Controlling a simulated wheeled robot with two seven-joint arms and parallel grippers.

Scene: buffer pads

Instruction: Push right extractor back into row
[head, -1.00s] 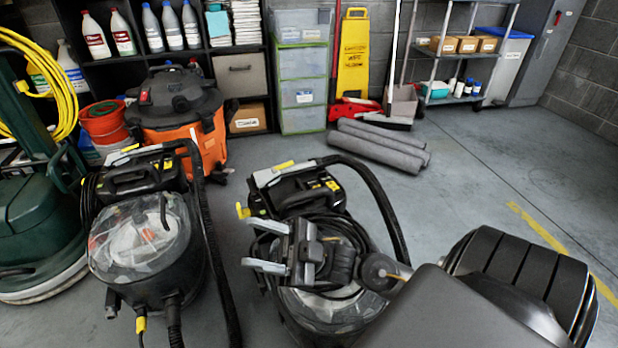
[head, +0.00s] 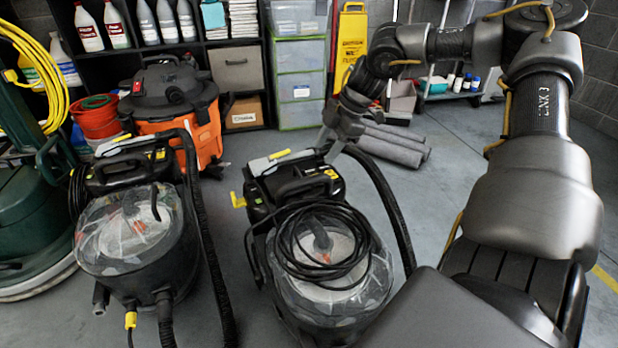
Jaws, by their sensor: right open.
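The right extractor (head: 335,285) stands on the grey floor at the centre, with a clear domed tank, a coiled black cable on top and a black upper body (head: 298,187). Its light grey push handle (head: 268,162) is at the far end. My right gripper (head: 328,148) is open, pointing down just behind and right of this handle. I cannot tell whether it touches the handle or the hose. The left extractor (head: 135,235) stands to its left with a gap between them. My left gripper is out of view.
An orange wet vacuum (head: 178,115) stands behind the left extractor, and a green floor machine (head: 35,215) is at far left. Grey rolled mats (head: 392,148) lie behind my right gripper. A black hose (head: 385,195) arches along the right extractor's right side.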

